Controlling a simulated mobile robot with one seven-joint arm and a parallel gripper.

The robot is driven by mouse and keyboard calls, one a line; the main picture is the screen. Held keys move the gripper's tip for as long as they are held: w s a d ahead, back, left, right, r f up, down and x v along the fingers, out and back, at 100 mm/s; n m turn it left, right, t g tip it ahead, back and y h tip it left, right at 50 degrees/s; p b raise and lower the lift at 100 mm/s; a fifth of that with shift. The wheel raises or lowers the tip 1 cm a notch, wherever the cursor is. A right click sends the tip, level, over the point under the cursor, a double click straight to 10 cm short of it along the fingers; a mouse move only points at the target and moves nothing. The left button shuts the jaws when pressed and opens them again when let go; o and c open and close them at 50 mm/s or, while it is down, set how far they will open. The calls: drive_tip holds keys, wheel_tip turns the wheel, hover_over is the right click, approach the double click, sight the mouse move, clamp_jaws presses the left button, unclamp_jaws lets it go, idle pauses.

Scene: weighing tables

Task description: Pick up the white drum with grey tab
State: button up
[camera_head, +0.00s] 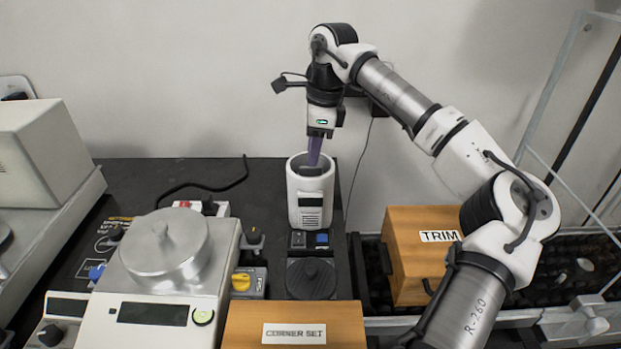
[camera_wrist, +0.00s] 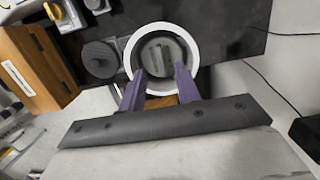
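The white drum (camera_head: 310,210) stands upright on the dark table near the wall, with a vent-like dark label on its front. In the wrist view its round white rim (camera_wrist: 194,42) surrounds a dark recessed top with a raised grey tab (camera_wrist: 160,52) across the middle. My gripper (camera_head: 314,162) is directly above the drum, pointing down. In the wrist view my gripper (camera_wrist: 159,72) has its two purple fingers apart, with the tips over the near part of the drum's top. The tab lies just beyond the tips, and nothing is held. The exact tip height is unclear.
A balance with a metal lidded pan (camera_head: 165,250) stands left. A dark round knobbed piece (camera_head: 311,278) is in front of the drum. Wooden boxes marked CORNER SET (camera_head: 250,322) and TRIM (camera_head: 405,270) stand front and right. Bare table (camera_head: 140,180) lies left of the drum.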

sight(309, 172)
drive_tip(key=f, duration=0.3)
drive_tip(key=f+p, duration=0.1)
drive_tip(key=shift+w+a+f, duration=0.1)
drive_tip(key=shift+a+f, duration=0.05)
drive_tip(key=shift+a, duration=0.1)
drive_tip(key=shift+c, duration=0.4)
clamp_jaws()
